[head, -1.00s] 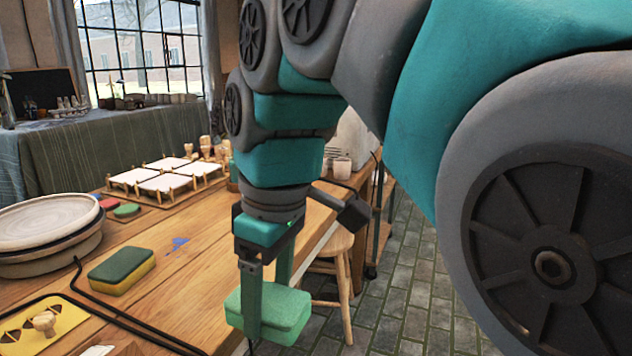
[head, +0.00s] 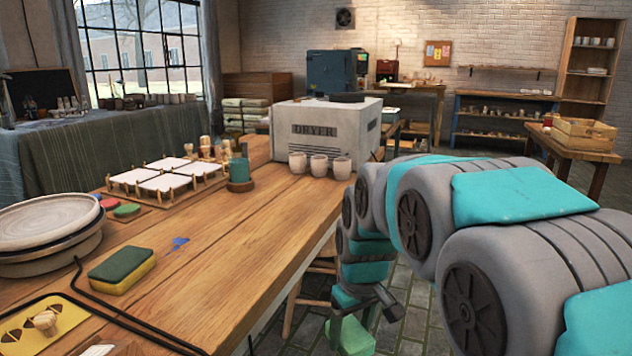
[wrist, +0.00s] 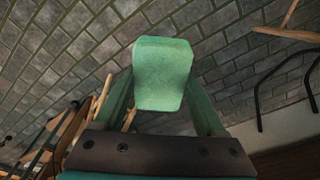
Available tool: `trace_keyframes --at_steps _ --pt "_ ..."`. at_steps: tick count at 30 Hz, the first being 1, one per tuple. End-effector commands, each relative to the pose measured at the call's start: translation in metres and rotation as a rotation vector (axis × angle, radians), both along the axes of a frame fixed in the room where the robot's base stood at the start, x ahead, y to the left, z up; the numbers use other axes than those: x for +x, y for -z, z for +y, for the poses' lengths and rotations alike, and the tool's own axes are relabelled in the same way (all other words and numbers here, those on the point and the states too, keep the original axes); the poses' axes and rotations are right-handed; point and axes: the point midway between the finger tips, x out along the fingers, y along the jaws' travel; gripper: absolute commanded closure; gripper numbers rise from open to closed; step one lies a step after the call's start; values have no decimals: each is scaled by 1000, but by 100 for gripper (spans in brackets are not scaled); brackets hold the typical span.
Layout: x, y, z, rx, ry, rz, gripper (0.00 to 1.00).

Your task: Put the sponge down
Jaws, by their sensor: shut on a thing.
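My gripper (wrist: 162,95) is shut on a green sponge (wrist: 163,70), held between its two green fingers in the wrist view. In the head view the held sponge (head: 352,338) shows low in the picture, partly cut by the bottom edge. It hangs beyond the table's right edge, over the paved floor (wrist: 75,70). A second sponge (head: 122,270), dark green on yellow, lies flat on the wooden table (head: 235,265) at the left, apart from my gripper.
A blue paint smear (head: 178,244) marks the table. White tiles on a rack (head: 165,183), cups (head: 319,165), a dryer box (head: 325,130) and a round wheel (head: 48,225) stand on it. The table's middle and right front are clear. A stool stands beside the table.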

Motion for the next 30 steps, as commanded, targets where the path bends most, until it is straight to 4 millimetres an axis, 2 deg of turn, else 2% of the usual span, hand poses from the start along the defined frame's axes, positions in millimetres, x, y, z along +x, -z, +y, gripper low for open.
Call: trace_keyframes --at_steps 1,6,9,15,20,30 --pt "11 21 -12 -3 57 11 86" --pt "46 72 -41 -3 223 10 86" --pt "66 99 -55 -3 309 8 86" --pt "95 137 -77 0 440 1 86" --pt "106 154 -87 -2 496 3 86" --pt "106 153 -86 -2 496 0 86"
